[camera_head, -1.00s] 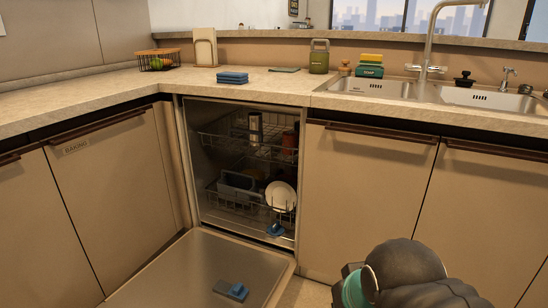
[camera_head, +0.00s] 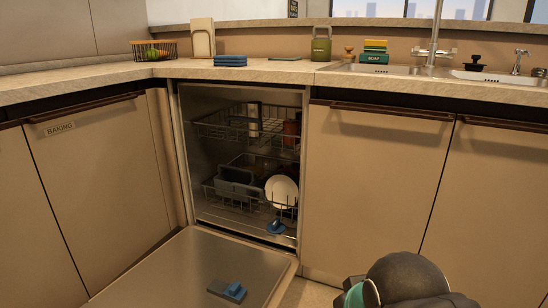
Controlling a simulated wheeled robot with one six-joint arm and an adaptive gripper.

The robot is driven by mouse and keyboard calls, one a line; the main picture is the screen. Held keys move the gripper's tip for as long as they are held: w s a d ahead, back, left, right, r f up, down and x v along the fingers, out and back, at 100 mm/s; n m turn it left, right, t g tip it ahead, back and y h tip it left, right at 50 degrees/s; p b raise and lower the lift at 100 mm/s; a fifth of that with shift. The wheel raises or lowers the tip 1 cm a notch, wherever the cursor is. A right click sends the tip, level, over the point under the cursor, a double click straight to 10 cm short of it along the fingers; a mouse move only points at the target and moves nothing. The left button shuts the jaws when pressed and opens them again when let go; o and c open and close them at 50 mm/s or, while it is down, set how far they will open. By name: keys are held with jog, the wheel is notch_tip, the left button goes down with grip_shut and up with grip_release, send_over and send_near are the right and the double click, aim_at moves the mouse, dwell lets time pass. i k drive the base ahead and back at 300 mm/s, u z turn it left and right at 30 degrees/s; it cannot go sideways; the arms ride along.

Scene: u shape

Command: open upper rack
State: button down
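The upper rack (camera_head: 222,131) is a dark wire basket inside the open dishwasher (camera_head: 186,150). It sits pushed in, behind the front opening, and holds a few items, among them a reddish-brown one (camera_head: 290,132). Below it is the lower rack (camera_head: 222,199), also inside, with a white plate (camera_head: 281,191) and a grey basket (camera_head: 235,175). The dishwasher door (camera_head: 180,268) is folded down flat in front. My arm shows at the lower right as dark rounded links with a teal ring; my gripper's fingers are not in view.
A blue-and-grey piece (camera_head: 228,290) lies on the lowered door. Closed cabinets (camera_head: 90,185) flank the opening on the left, with more cabinets (camera_head: 375,195) on the right. The counter (camera_head: 285,76) runs above, with a blue stack (camera_head: 230,60) and the sink (camera_head: 400,72).

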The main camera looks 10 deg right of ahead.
aim_at(234, 118)
jog(key=z, duration=0.05)
jog(key=k, duration=0.65)
jog(key=z, duration=0.35)
jog(key=i, duration=1.4)
jog(key=u, duration=0.5)
